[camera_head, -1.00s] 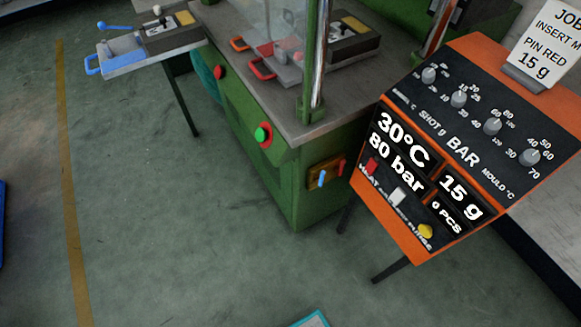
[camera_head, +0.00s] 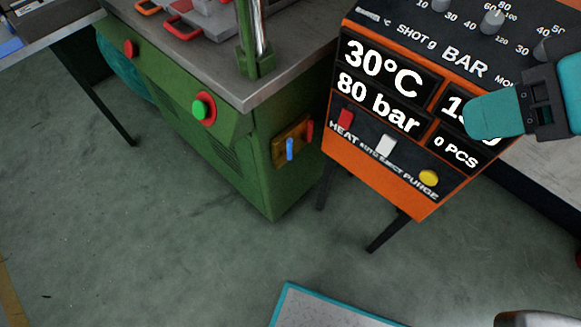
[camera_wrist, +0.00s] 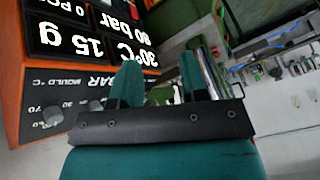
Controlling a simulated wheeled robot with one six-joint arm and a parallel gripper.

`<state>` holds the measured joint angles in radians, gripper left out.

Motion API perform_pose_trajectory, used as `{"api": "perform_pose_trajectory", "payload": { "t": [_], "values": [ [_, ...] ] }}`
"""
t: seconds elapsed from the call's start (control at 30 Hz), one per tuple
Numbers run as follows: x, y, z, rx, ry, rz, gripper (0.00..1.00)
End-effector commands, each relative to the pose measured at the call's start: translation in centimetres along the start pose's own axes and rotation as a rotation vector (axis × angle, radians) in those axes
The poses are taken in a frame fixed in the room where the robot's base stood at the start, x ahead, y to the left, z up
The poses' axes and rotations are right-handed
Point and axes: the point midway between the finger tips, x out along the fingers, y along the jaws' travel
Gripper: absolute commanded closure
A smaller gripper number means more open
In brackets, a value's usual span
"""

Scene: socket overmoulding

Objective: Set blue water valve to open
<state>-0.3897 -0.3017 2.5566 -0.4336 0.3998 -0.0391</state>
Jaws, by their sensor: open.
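The blue water valve (camera_head: 290,149) is a small blue lever on a brass-coloured plate (camera_head: 278,152) on the side of the green machine. It hangs about vertical, beside a red lever (camera_head: 310,131). My gripper (camera_head: 485,114) is at the right in the head view, in front of the control panel and well to the right of the valve. In the wrist view, its two teal fingers (camera_wrist: 160,78) stand apart with nothing held between them. I cannot make out the blue valve in the wrist view.
The orange control panel (camera_head: 375,172) stands on dark legs close to the right of the valve. The green machine (camera_head: 235,165) has a green button (camera_head: 203,108) and a metal top. A teal-edged surface (camera_head: 320,310) is at the bottom. The floor before the valve is clear.

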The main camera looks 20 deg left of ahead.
Motion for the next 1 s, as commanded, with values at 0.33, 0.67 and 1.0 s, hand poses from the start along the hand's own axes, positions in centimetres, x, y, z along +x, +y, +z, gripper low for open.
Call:
{"api": "perform_pose_trajectory", "payload": {
  "t": [0.33,0.67,1.0],
  "values": [
    [13.9,2.1,3.4,-0.112,0.279,-0.009,0.59],
    [23.8,2.9,6.0,-0.207,0.550,-0.025,0.59],
    [32.4,3.2,9.3,-0.293,0.826,-0.050,0.59]
  ]
}}
